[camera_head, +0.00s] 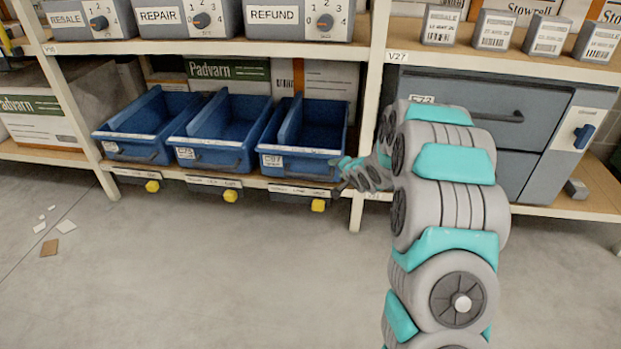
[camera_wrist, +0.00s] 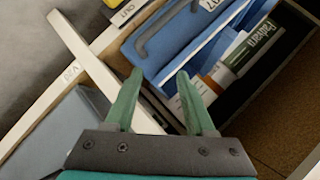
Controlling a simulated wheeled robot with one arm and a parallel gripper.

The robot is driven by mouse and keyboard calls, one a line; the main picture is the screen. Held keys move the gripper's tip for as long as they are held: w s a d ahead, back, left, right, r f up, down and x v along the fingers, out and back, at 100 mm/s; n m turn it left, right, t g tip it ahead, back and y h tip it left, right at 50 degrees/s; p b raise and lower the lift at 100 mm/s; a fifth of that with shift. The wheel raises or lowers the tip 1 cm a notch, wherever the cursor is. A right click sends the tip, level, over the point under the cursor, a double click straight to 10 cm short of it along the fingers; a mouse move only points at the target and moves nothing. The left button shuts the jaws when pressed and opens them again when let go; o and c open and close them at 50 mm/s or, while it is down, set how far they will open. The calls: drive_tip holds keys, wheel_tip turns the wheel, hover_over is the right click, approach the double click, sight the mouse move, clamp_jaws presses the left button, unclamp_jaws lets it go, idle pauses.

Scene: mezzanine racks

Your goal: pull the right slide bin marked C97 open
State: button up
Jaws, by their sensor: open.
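Three blue slide bins stand in a row on the lower shelf. The right bin (camera_head: 297,161) has a white front label (camera_head: 271,161) ending in 7; the rest is too small to read surely. A dark handle crosses its front, and it also shows as a bar (camera_wrist: 163,30) in the wrist view. My gripper (camera_head: 342,170) is at the right bin's front right corner, beside the shelf post. In the wrist view the green fingers of my gripper (camera_wrist: 160,73) are spread and empty, pointing toward the bin's near side (camera_wrist: 153,62). I cannot tell whether they touch it.
A white post (camera_head: 370,120) stands just right of the right bin. Beyond it is a grey drawer cabinet (camera_head: 470,95). The middle bin (camera_head: 215,155) and left bin (camera_head: 135,148) are alongside. Yellow knobs (camera_head: 318,205) sit below the bins. The floor in front is mostly clear.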

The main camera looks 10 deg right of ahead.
sight(310, 177)
drive_tip(key=w+a+f+m+t+y+b, duration=0.1)
drive_tip(key=w+a+f+m+t+y, duration=0.15)
drive_tip(key=f, duration=0.25)
drive_tip(key=w+a+f+m+t+y, duration=0.1)
drive_tip(key=w+f+y, duration=0.2)
drive_tip(key=f, duration=0.2)
drive_tip(key=shift+a+b+x, duration=0.2)
drive_tip(key=shift+b+x, duration=0.1)
drive_tip(key=shift+x, duration=3.4)
drive_tip(key=shift+s+f, duration=0.1)
drive_tip(key=shift+s, duration=0.05)
drive_tip(key=shift+c, duration=0.2)
clamp_jaws()
